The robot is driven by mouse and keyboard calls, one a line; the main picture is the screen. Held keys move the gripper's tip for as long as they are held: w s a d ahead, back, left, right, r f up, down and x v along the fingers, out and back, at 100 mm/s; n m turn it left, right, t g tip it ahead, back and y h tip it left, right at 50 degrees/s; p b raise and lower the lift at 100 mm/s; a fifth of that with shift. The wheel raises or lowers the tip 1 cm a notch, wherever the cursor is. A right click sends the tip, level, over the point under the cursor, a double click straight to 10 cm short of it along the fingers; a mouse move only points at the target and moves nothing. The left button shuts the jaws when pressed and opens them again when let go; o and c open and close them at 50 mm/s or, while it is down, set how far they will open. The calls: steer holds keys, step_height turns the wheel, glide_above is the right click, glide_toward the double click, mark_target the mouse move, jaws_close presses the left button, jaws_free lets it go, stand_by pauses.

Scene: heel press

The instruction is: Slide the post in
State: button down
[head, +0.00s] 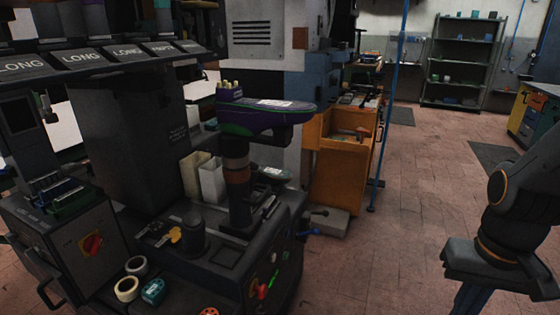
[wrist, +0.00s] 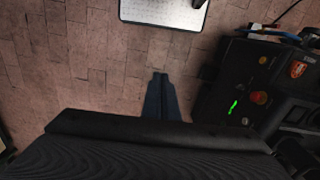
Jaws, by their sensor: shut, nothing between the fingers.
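A dark upright post (head: 237,170) with an orange-brown band stands on the press bed in the head view. A purple and green shoe-shaped form (head: 265,115) with a white label sits on top of it. A short dark cylinder (head: 193,240) stands on the bed left of the post. My gripper (wrist: 159,75) shows in the wrist view with its fingers together and nothing between them, above the brick floor. In the head view my arm is at the far right, well apart from the post.
The press control panel (wrist: 258,88) has a lit green mark and a reddish knob at right in the wrist view. A pale perforated plate (wrist: 165,10) lies ahead. Tape rolls (head: 127,288) are on the front ledge.

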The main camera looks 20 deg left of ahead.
mark_target(263, 194)
steer(key=c, duration=2.3)
jaws_free()
steer(key=shift+w, duration=0.1)
steer(key=o, duration=0.5)
steer(key=w+a+f+t+b, duration=0.1)
steer(key=w, duration=0.3)
steer(key=w+a+f+m+t+b, duration=0.1)
steer(key=w+f+b, duration=0.1)
steer(key=w, duration=0.2)
steer(key=w+a+f+t+b, duration=0.1)
steer(key=w+a+f+t, duration=0.1)
steer(key=w, duration=0.2)
steer(key=shift+w+f+m, duration=0.2)
steer(key=shift+w+m, duration=0.2)
steer(key=shift+o, duration=0.2)
steer(key=w+a+f+m+t+y+b, duration=0.25)
steer(key=w+a+t+b, duration=0.25)
steer(key=w+a, duration=0.6)
steer(key=shift+w+a+r+m+y+b, duration=0.3)
steer(key=shift+a+r+y+b, duration=0.9)
steer(key=shift+a+y, duration=2.8)
steer(key=shift+w+a+r+m+y+b, duration=0.1)
steer(key=shift+a+r+m+y+b, duration=0.75)
steer(key=shift+a, duration=5.9)
steer(key=shift+w+a+r+n+y+b, duration=0.15)
steer(key=shift+a+r+y+b, duration=0.7)
steer(key=shift+a+y+b, duration=3.1)
